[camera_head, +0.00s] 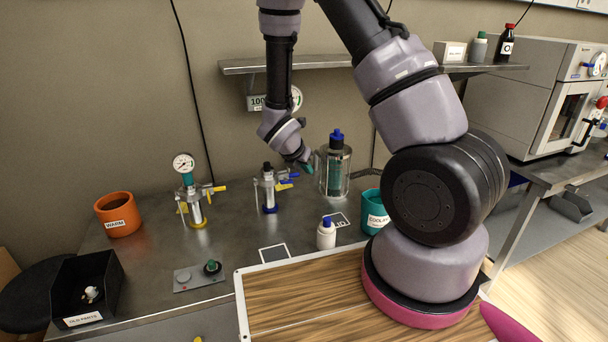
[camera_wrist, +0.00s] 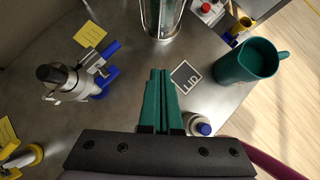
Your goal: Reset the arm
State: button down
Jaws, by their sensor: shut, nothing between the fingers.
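My arm rises from its pink-rimmed base on the wood-topped surface at right and hangs down over the metal bench. My gripper (camera_head: 305,167) is between the blue-handled valve (camera_head: 268,190) and the clear cylinder (camera_head: 333,172) that holds a dark, blue-capped bottle. In the wrist view the green fingers of my gripper (camera_wrist: 160,75) are shut together with nothing between them. They are above the bench, beside the square marked LID (camera_wrist: 186,77). The blue-handled valve (camera_wrist: 70,82) is to their left. The teal jug (camera_wrist: 249,62) is to their right.
A white blue-capped bottle (camera_head: 326,234) stands near the jug. A gauge valve (camera_head: 194,204), an orange WARM pot (camera_head: 118,215), a green-knob box (camera_head: 199,276) and a black bin (camera_head: 87,289) are to the left. A wall shelf (camera_head: 290,63) is above.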

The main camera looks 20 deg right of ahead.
jog(key=s+d+r+m+g, duration=0.1)
jog(key=s+d+r+m, duration=0.15)
jog(key=r+m, duration=0.45)
jog(key=s+d+r+m, duration=0.2)
jog(key=s+r+m, duration=0.25)
jog(key=r, duration=0.35)
jog(key=s+d+r+m+g, duration=0.1)
jog(key=s+d+r+m, duration=0.2)
jog(key=r+m, duration=0.4)
jog(key=s+a+r+m+t+y, duration=0.2)
jog(key=s+a+r+m+y, duration=0.1)
jog(key=s+r+m, duration=0.3)
jog(key=s+a+r+m+t+y, duration=0.1)
jog(key=s+a+r+m+y, duration=0.3)
jog(key=s+r+m, duration=0.2)
notch_tip(320, 180, up, 3)
jog(key=shift+s+a+f+t+y, duration=0.15)
jog(key=shift+s+a+t+y, duration=0.2)
jog(key=shift+s, duration=0.25)
jog(key=shift+m, duration=0.25)
